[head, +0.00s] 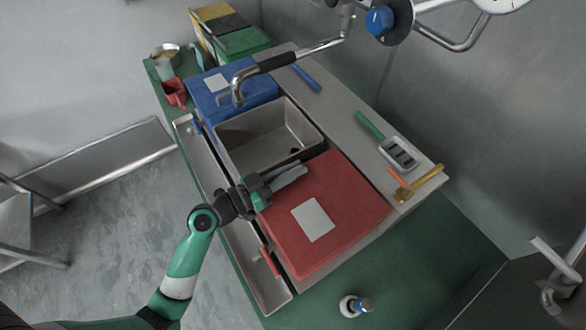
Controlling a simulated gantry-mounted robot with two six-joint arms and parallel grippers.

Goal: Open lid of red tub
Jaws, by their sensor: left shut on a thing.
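The red tub (345,200) sits at the near end of the counter, with its flat red lid on top and a pale label (313,220) on the lid. My left gripper (284,181) is at the lid's upper-left corner, beside the sink, and is shut. It appears to be shut on the lid's edge, but the contact is partly hidden by the gripper itself. The lid looks nearly level. A small red handle (270,262) shows on the tub's left side. My right gripper is not in view.
An empty sink basin (268,140) lies just beyond the red tub, with a blue tub (232,92) behind it. A curved tap (290,58) hangs over the sink. Utensils and a slotted tray (399,153) lie on the right ledge. A small bottle (355,305) stands in front.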

